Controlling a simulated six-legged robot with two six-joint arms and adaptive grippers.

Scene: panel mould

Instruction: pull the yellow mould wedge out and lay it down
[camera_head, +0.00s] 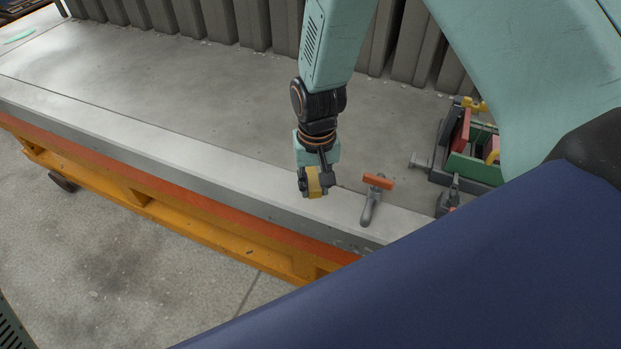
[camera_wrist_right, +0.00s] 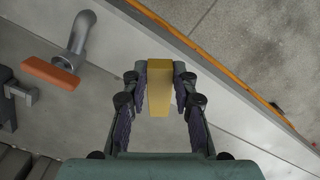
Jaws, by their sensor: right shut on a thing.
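The yellow wedge (camera_head: 314,182) is between the fingers of my right gripper (camera_head: 316,184), over the pale front strip of the bench. In the right wrist view the wedge (camera_wrist_right: 160,88) sits between the fingertips of the right gripper (camera_wrist_right: 160,82), its long side running toward the palm. The fingers close on it from both sides. I cannot tell whether the wedge touches the surface below. The mould (camera_head: 462,160), with green and red parts, stands to the right, partly hidden by my arm and body. My left gripper is not in view.
A grey tool with an orange bar (camera_head: 378,182) lies just right of the gripper; its bar (camera_wrist_right: 50,73) shows in the wrist view. More yellow pieces (camera_head: 474,104) are at the mould. The grey bench top (camera_head: 200,100) is clear to the left. Ribbed panels (camera_head: 240,25) stand behind.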

